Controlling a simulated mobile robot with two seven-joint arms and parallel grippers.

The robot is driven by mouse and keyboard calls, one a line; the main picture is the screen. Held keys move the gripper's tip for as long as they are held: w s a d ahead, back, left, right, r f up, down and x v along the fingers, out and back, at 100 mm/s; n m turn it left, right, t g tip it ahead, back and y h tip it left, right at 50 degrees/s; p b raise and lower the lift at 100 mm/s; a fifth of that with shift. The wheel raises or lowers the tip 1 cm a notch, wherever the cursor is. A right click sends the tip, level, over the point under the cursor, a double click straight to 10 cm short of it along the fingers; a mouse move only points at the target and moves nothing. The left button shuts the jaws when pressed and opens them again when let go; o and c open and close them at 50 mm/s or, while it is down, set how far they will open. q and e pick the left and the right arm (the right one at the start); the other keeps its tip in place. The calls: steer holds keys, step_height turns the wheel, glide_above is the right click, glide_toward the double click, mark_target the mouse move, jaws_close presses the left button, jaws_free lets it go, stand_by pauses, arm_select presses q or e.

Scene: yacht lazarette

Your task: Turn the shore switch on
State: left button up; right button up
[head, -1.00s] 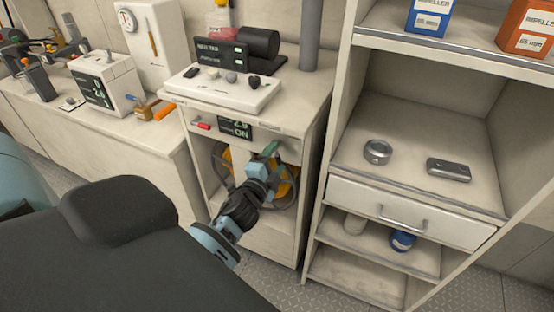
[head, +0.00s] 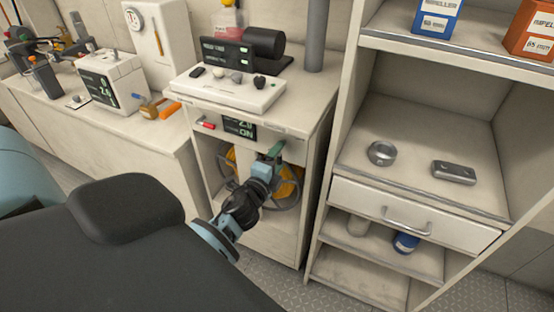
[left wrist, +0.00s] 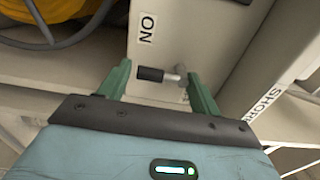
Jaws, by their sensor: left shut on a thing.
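The shore switch lever (left wrist: 158,75), with a black grip and a metal end, shows in the left wrist view on a pale panel. An ON label (left wrist: 147,28) is above it and a SHORE label (left wrist: 264,95) is at the right. My left gripper (left wrist: 160,72) has its green fingers on either side of the lever and is shut on it. In the head view my left gripper (head: 274,154) reaches into the open cabinet (head: 270,235), below its top, and hides the lever there. My right gripper is not in view.
A small display (head: 239,128) on the cabinet front reads ON, with a red handle (head: 207,125) beside it. A yellow coil (head: 287,188) is behind my gripper. Shelves with a drawer (head: 411,213) stand close at the right. A bench runs left.

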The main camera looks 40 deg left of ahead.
arm_select(q)
steer(key=o, duration=0.8)
steer(key=shift+f, duration=0.2)
steer(key=shift+o, duration=0.7)
steer(key=shift+r, duration=0.1)
steer(key=shift+s, duration=0.1)
steer(key=v, duration=0.7)
steer(key=shift+s+b, duration=0.3)
steer(key=shift+s, duration=0.05)
steer(key=shift+d, duration=0.1)
